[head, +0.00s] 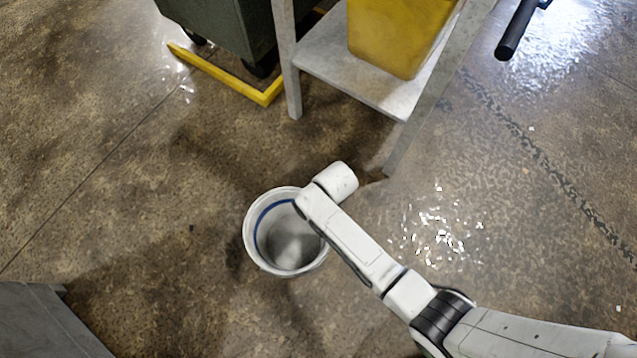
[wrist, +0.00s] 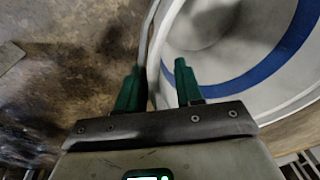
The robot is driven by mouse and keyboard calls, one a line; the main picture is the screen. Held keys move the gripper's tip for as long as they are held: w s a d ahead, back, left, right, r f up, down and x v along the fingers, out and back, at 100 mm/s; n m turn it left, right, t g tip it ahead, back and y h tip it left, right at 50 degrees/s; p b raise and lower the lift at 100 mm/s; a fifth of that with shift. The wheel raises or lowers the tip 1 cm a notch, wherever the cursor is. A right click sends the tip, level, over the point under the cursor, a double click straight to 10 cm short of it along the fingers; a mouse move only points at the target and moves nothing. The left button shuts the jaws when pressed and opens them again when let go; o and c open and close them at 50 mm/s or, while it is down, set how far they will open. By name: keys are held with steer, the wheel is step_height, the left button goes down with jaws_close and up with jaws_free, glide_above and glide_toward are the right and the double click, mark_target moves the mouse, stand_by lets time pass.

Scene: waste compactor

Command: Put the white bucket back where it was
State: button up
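The white bucket (head: 285,240) is upright over the concrete floor in the head view, open at the top, with a blue band inside. My arm reaches in from the lower right and its end overlaps the bucket's right rim. My gripper is hidden there behind the arm. In the wrist view my gripper (wrist: 158,82) has its two green fingers apart, one on each side of the bucket's rim (wrist: 151,40). The left finger is outside, close to the wall. The right finger is inside, with a gap to the wall. Whether the bucket's base touches the floor is hard to tell.
A grey structure (head: 45,320) fills the lower left. Floor left of the bucket is clear.

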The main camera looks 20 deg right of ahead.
step_height(320, 180, up, 10)
steer(key=s+d+p, duration=0.1)
steer(key=p, duration=0.4)
steer(key=shift+d+r, duration=0.2)
steer(key=s+d+r+m+h, duration=0.1)
steer(key=s+d+r, duration=0.15)
steer(key=d, duration=0.25)
steer(key=s+d+r+m, duration=0.1)
steer(key=s+d+r, duration=0.15)
steer(key=d, duration=0.25)
steer(key=s+d+r+m, duration=0.2)
steer(key=s+d+r, duration=0.3)
steer(key=s+r, duration=0.5)
steer(key=shift+s+d+h, duration=0.2)
steer(key=shift+s+h, duration=0.2)
steer(key=shift+s, duration=0.25)
steer(key=shift+a, duration=0.1)
